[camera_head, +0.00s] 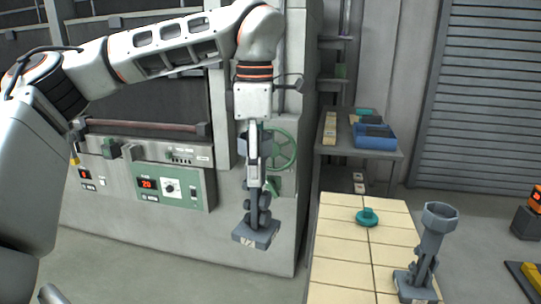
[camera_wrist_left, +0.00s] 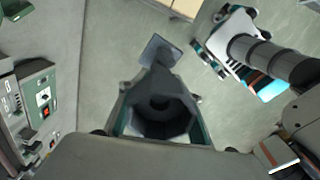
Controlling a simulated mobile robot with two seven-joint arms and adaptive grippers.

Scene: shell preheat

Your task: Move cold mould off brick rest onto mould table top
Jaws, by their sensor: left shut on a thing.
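My left gripper (camera_head: 254,178) hangs from the arm in the middle of the head view, pointing down, shut on a grey mould (camera_head: 257,236). The mould is upright in the air, its flat square foot lowest, left of the tiled table and apart from it. In the left wrist view I look into the mould's dark hollow mouth (camera_wrist_left: 160,112). A second grey mould (camera_head: 431,242) with a flared cup stands upright on the tan tiled table top (camera_head: 343,250), at its right side. I cannot tell which surface is the brick rest.
A teal knob-like piece (camera_head: 367,217) sits on the tiles. Behind, a grey bench holds a blue bin (camera_head: 374,137). A panel with a red "20" display (camera_head: 148,183) and a green handwheel (camera_head: 281,150) are on the left. The tiles left of the teal piece are bare.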

